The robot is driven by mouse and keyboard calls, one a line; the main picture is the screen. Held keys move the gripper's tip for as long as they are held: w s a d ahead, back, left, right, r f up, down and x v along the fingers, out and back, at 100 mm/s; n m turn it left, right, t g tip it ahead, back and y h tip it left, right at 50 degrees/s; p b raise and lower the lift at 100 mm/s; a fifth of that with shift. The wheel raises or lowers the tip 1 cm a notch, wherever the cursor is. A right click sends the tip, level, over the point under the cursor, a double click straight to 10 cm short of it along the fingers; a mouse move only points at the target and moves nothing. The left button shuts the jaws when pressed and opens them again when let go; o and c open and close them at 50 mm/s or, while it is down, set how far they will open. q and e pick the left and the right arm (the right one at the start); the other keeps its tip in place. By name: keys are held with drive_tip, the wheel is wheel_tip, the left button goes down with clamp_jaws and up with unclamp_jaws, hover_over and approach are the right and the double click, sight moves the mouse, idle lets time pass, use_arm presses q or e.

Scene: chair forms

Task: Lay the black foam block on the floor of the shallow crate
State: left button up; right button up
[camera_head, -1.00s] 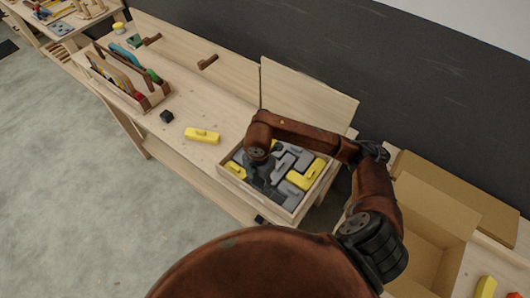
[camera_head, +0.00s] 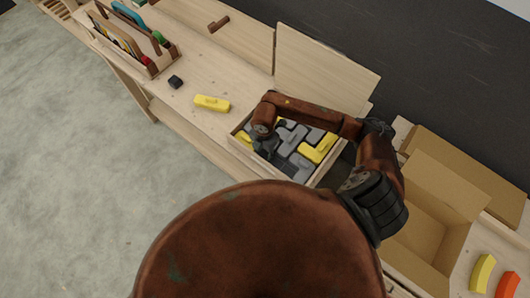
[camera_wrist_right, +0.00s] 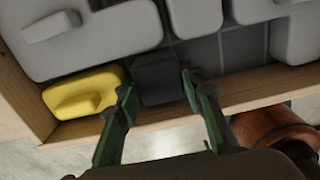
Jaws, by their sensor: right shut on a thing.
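In the right wrist view, the black foam block (camera_wrist_right: 160,80) sits between the two fingers of my right gripper (camera_wrist_right: 158,88), which is shut on it. The block is low in the shallow crate (camera_wrist_right: 40,100), beside a small yellow block (camera_wrist_right: 84,92) and close to the near wall. I cannot tell whether it touches the floor. In the head view my right gripper (camera_head: 264,146) reaches down into the left end of the crate (camera_head: 247,160), and its fingers and the block are hidden there. My left gripper is not in view.
Grey blocks (camera_head: 295,140) and a yellow block (camera_head: 320,149) fill much of the crate. Left on the bench are another yellow block (camera_head: 211,103), a small black block (camera_head: 175,82) and a wooden caddy (camera_head: 162,62). An open cardboard box (camera_head: 425,215) stands to the right.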

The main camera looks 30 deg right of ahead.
sight(266, 154)
drive_tip(key=shift+s, duration=0.55)
drive_tip(key=o, duration=0.5)
drive_tip(key=shift+w+f, duration=0.2)
drive_tip(key=shift+w, duration=0.05)
drive_tip(key=shift+c, duration=0.2)
drive_tip(key=shift+s+r, duration=0.1)
drive_tip(key=shift+s, duration=0.1)
drive_tip(key=shift+w+r, duration=0.15)
wheel_tip(266, 154, up, 4)
drive_tip(key=shift+r+b, duration=0.1)
drive_tip(key=shift+b, duration=0.3)
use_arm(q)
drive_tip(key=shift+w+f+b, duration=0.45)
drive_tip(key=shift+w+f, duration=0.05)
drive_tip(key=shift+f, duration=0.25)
use_arm(e)
wheel_tip(266, 154, up, 8)
